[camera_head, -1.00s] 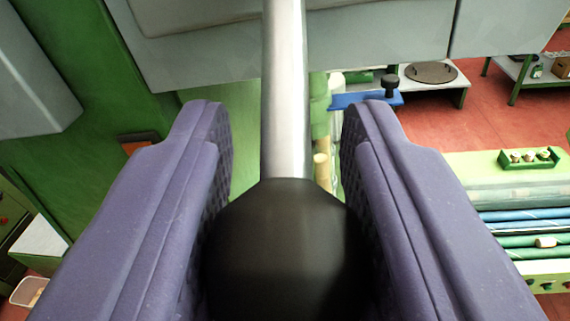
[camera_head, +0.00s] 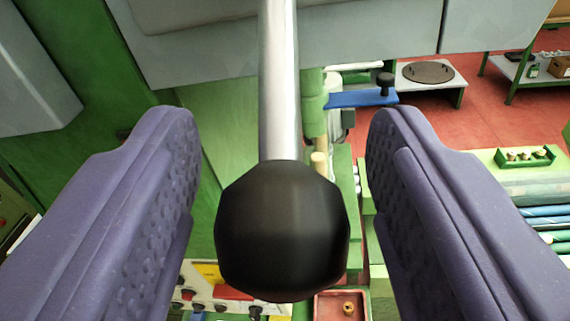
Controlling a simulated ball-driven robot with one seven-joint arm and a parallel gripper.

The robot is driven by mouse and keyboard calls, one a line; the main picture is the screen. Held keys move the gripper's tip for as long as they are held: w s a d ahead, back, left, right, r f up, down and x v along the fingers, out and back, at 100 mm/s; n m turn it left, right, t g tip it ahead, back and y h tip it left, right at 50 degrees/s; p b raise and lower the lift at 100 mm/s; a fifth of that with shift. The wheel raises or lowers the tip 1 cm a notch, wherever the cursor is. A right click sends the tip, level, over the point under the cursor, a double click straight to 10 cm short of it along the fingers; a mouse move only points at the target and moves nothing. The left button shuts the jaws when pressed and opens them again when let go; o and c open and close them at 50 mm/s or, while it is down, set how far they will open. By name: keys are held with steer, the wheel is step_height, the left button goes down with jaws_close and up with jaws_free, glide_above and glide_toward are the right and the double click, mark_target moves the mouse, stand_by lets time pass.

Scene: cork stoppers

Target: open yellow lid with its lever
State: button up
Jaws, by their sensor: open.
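A lever with a black faceted ball knob (camera_head: 282,232) and a straight silver rod (camera_head: 279,85) fills the middle of the view. The rod runs up and away from the knob past the top edge. My gripper (camera_head: 282,135) is open, with one purple padded finger on each side of the knob. Clear gaps show between the knob and both fingers. No yellow lid can be made out. A small yellow patch shows low behind the knob, but I cannot tell what it belongs to.
Grey panels (camera_head: 200,50) on a green machine body stand behind the rod. A blue plate with a black knob (camera_head: 362,98) is right of the rod. A small red tray (camera_head: 341,306) lies below. Red floor and a green rack (camera_head: 525,158) are at the right.

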steer(key=v, duration=0.6)
steer(key=shift+s, duration=0.35)
steer(key=shift+w, duration=0.1)
